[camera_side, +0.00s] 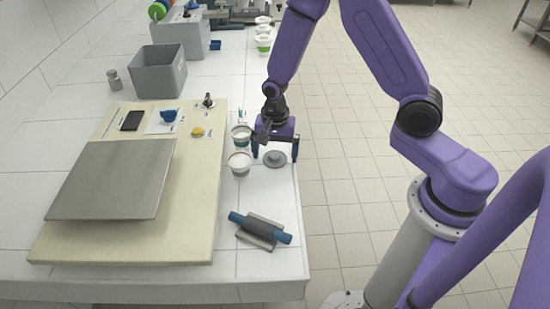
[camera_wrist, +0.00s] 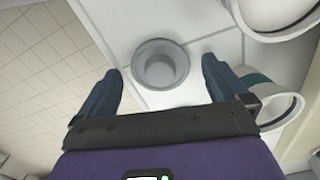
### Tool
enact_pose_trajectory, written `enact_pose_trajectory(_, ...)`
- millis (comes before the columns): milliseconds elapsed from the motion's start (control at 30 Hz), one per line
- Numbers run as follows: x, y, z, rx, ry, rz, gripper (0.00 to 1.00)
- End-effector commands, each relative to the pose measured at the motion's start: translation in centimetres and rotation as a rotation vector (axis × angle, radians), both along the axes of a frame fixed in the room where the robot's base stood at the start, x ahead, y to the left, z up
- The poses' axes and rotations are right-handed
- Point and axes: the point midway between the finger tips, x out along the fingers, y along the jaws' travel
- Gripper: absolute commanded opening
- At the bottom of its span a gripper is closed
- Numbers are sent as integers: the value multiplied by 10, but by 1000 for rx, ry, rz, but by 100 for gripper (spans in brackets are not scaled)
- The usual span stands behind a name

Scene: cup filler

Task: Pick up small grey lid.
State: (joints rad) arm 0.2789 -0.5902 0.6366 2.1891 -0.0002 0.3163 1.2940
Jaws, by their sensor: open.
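The small grey lid (camera_side: 275,158) lies flat on the white tiled table near its right edge in the side view. In the wrist view the round grey lid (camera_wrist: 160,64) sits beyond the fingertips, roughly midway between them. My gripper (camera_side: 275,152) points down above the table by the lid, with its blue fingers spread. In the wrist view my gripper (camera_wrist: 161,70) is open and empty, one finger on each side of the lid's line, and the lid is apart from both fingers.
Two white-rimmed cups (camera_side: 241,134) (camera_side: 239,163) stand close left of the gripper. A blue-handled roller (camera_side: 260,229) lies nearer the front. A beige board (camera_side: 222,180) with a grey plate (camera_side: 115,180) fills the left. A grey bin (camera_side: 158,72) stands behind. The table edge is close right.

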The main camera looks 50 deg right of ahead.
Motion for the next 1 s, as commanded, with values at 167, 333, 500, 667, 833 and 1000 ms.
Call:
enact_pose_trajectory(167,0,0,0,1,-1,0,100)
enact_pose_trajectory(333,0,0,0,1,-1,0,58)
enact_pose_trajectory(500,0,0,0,1,-1,0,41)
enact_pose_trajectory(667,0,0,0,0,0,0,41)
enact_pose_trajectory(833,0,0,2,1,-1,1,41)
enact_pose_trajectory(1000,1,1,11,1,-3,1,41)
